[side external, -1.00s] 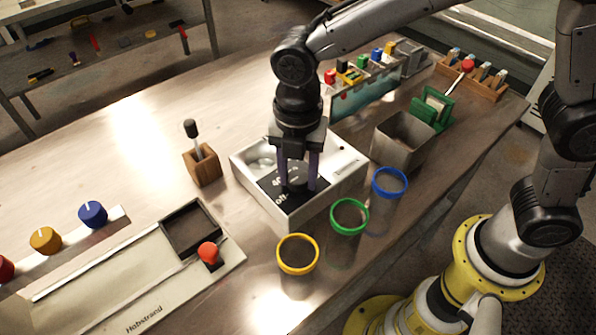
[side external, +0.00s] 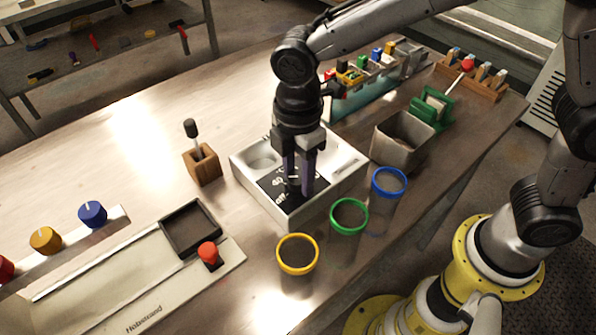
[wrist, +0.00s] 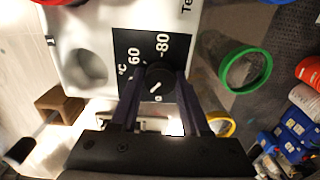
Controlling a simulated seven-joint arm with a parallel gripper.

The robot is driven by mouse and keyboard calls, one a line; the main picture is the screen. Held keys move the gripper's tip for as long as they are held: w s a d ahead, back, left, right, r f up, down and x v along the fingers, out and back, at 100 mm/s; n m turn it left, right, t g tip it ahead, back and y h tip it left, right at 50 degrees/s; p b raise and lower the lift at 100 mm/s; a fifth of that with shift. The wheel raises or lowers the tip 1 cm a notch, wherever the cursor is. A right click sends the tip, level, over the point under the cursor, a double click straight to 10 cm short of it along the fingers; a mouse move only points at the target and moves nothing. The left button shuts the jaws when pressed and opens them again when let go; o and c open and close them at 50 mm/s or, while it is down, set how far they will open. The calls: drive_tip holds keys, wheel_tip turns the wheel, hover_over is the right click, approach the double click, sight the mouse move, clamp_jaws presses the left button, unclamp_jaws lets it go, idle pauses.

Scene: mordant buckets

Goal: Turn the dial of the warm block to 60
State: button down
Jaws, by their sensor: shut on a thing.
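The warm block (side external: 243,172) is a white box with a round well and a black dial panel, in the middle of the table. The panel (wrist: 128,42) shows 60 and 80 in the wrist view; 40 and off show in the side view. The dark round dial (wrist: 160,78) has a short white line, slanting between lower left and upper right; I cannot tell what number it marks. My gripper (side external: 299,192) points down over the panel, its purple fingers shut on the dial, one on each side. In the side view the fingers mostly hide the dial.
Yellow (side external: 297,269), green (side external: 349,231) and blue (side external: 389,180) rimmed cups stand close in front of the block. A metal bucket (side external: 402,140) is to the right. A wooden holder (side external: 203,168) with a dark-topped tool stands left. A Hobstrand device (side external: 150,275) lies front left.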

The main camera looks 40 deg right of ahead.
drive_tip(key=m, duration=0.4)
drive_tip(key=shift+m, duration=0.4)
drive_tip(key=m, duration=0.3)
drive_tip(key=shift+m, duration=0.3)
drive_tip(key=m, duration=0.4)
drive_tip(key=shift+m, duration=1.7)
drive_tip(key=shift+r+m, duration=0.1)
drive_tip(key=shift+m, duration=0.2)
drive_tip(key=shift+c, duration=1.9)
unclamp_jaws()
